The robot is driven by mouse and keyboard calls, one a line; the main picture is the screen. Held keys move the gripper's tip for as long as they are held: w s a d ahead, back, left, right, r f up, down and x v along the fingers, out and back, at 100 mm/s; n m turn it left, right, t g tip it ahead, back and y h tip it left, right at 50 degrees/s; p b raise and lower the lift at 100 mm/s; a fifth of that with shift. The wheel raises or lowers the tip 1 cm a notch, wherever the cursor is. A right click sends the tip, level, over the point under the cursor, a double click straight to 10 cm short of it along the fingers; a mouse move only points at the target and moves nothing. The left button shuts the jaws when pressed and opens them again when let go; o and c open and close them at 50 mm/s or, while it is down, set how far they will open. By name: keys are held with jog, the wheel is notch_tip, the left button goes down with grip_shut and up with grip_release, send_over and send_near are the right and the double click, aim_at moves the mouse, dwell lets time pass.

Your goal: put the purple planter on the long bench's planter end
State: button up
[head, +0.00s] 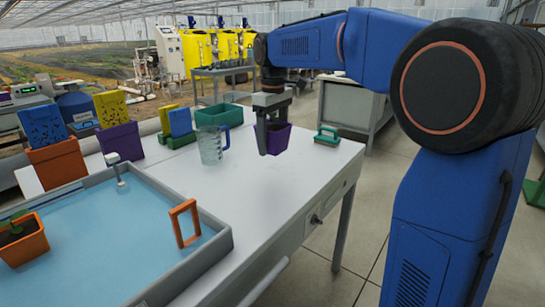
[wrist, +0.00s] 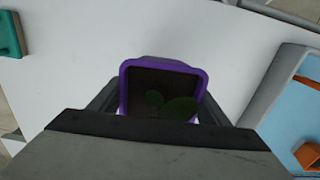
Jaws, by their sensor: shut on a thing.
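The purple planter (head: 279,138) is held upright between the fingers of my gripper (head: 268,137), over the right part of the long white bench (head: 250,185). In the wrist view the planter's purple rim (wrist: 163,64) frames dark soil and a small green seedling, with the finger sides on either side of it. The planter looks a little above the bench top; the gap under it is hard to judge. No label shows which end of the bench is the planter end.
A blue-floored tray (head: 120,235) with an orange planter (head: 22,240) and an orange frame (head: 184,222) fills the near left. Colored bins line the back. The bench's front right is clear.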

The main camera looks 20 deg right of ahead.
aim_at(273, 179)
jog(key=shift+d+f, duration=0.1)
jog(key=shift+f, duration=4.95)
jog(key=shift+f, duration=0.1)
jog(key=o, duration=1.2)
notch_tip(273, 179, up, 11)
jog(key=shift+r, duration=0.65)
